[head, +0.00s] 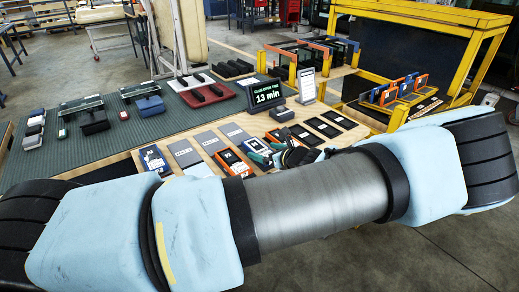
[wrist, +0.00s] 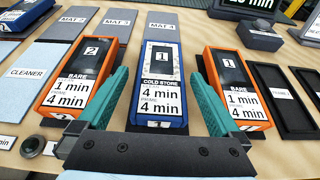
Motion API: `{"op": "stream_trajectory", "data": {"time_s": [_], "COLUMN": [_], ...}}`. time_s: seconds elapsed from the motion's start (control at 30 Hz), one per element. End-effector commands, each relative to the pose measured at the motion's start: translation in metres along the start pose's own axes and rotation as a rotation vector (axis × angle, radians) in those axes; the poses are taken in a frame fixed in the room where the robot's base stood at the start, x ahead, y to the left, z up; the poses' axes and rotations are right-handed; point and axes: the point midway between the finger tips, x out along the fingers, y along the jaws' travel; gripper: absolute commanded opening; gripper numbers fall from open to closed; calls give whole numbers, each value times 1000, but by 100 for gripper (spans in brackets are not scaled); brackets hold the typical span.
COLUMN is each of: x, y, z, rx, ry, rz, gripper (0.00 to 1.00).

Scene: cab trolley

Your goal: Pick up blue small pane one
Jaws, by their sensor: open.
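The blue pane marked 1 (wrist: 163,93), with a "COLD STORE" label and two "4 min" labels, lies in the middle of the wrist view. My gripper (wrist: 160,76) is open, with one teal finger on each side of the blue pane.
An orange piece marked 2 (wrist: 75,80) lies close on the left, and an orange piece marked 1 (wrist: 238,92) close on the right. Black trays (wrist: 278,102) lie further right. Grey mats (wrist: 116,24) lie behind. A timer display (head: 266,94) stands at the back.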

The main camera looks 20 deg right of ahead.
Motion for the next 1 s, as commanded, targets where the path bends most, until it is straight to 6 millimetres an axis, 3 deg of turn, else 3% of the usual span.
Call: {"op": "stream_trajectory", "data": {"time_s": [0.23, 0.53, 1.0], "x": [32, 36, 36], "y": [-2, -2, -2], "z": [3, 1, 1], "rx": [0, -1, -1], "ry": [-1, 1, 0], "rz": [1, 0, 1], "gripper": [100, 99, 46]}}
